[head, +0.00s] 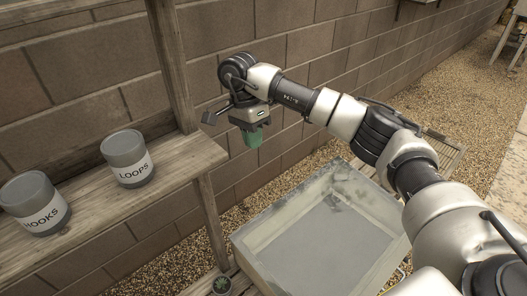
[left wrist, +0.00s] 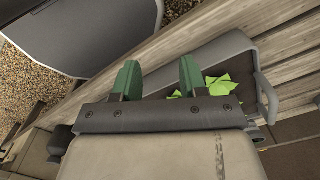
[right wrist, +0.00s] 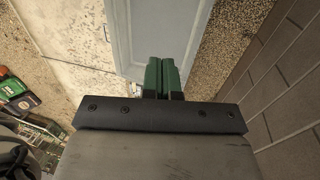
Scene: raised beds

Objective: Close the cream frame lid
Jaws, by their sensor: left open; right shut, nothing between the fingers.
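The cream frame (head: 245,258) is a pale, box-like frame low in the middle of the head view. Its inside or glazing looks grey and smeared, and I cannot tell how far its lid stands open. My right gripper (head: 253,138) points down above and behind the frame's far left corner, near the wall, apart from it. In the right wrist view its green fingers (right wrist: 161,78) are together and empty, with a pale blue-grey framed panel (right wrist: 150,35) beyond them. My left gripper (left wrist: 155,80) is open and empty in the left wrist view; the head view does not show it.
A wooden shelf (head: 85,205) at left holds pots marked HOOKS (head: 35,203) and LOOPS (head: 128,160). A block wall (head: 300,45) runs behind. A grey trough with leaves (left wrist: 235,55) is near my left gripper.

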